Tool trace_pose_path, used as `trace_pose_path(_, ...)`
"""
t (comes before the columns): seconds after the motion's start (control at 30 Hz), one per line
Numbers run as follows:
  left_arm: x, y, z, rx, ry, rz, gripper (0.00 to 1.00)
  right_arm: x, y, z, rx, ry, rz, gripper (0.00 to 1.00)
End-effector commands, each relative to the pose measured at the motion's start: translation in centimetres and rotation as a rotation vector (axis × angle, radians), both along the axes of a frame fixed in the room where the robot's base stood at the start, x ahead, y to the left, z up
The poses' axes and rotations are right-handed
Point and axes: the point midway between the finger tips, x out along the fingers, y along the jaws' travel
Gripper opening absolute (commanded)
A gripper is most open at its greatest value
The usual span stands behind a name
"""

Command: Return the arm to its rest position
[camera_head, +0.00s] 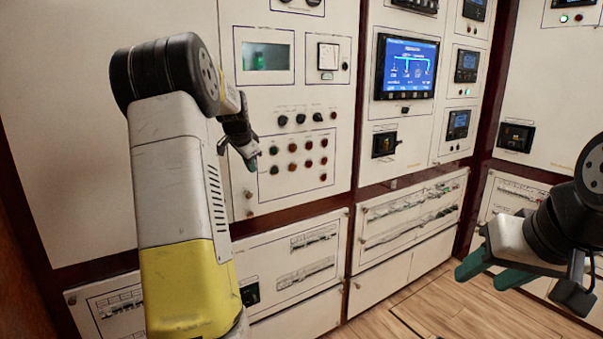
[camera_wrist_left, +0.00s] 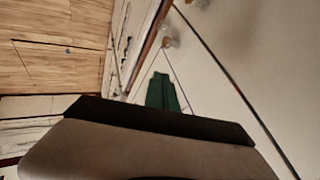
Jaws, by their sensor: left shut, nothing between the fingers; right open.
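My left gripper (camera_head: 250,160) is shut and empty. It is in front of the left cabinet panel, at the left edge of the button group, with my left arm raised behind it. Its closed green fingers show in the left wrist view (camera_wrist_left: 162,92), with cabinet faces around them. I cannot tell from the head view whether the fingertips touch the panel. My right gripper (camera_head: 488,270) is at the right edge of the head view. Its green fingers are apart and empty, above the wooden floor.
The left panel carries buttons (camera_head: 309,162) and dark knobs (camera_head: 300,118). A blue screen (camera_head: 407,67) is on the middle panel. Breaker rows (camera_head: 408,213) sit in the lower cabinets. Free wooden floor (camera_head: 420,305) lies in front, at the lower right.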

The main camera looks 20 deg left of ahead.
Motion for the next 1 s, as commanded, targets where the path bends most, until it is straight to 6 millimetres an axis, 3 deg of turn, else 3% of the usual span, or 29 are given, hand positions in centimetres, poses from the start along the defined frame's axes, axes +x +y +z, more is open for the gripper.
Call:
trace_pose_path(0.17,-0.7,-1.3,0.8,-0.013,-0.002,0.003,0.0,0.0,0.0,0.0,0.0,0.0,0.0,0.47)
trace_pose_path(0.27,-2.6,-4.6,2.4,-0.051,-0.008,0.019,0.0,0.0,0.0,0.0,0.0,0.0,0.0,0.47)
trace_pose_path(0.37,-6.3,-9.5,4.3,-0.116,-0.01,0.052,0.0,0.0,0.0,0.0,0.0,0.0,0.0,0.47)
trace_pose_path(0.5,-13.4,-16.2,5.7,-0.229,-0.005,0.114,0.0,0.0,0.0,0.0,0.0,0.0,0.0,0.47)
trace_pose_path(0.7,-24.3,-23.3,4.8,-0.395,0.02,0.209,0.0,0.0,0.0,0.0,0.0,0.0,0.0,0.47)
trace_pose_path(0.8,-29.1,-25.7,3.3,-0.471,0.04,0.254,0.0,0.0,0.0,0.0,0.0,0.0,0.0,0.47)
trace_pose_path(0.9,-32.7,-27.2,1.7,-0.53,0.059,0.291,0.0,0.0,0.0,0.0,0.0,0.0,0.0,0.47)
trace_pose_path(1.0,-35.0,-28.1,0.4,-0.566,0.076,0.315,0.0,0.0,0.0,0.0,0.0,0.0,0.0,0.47)
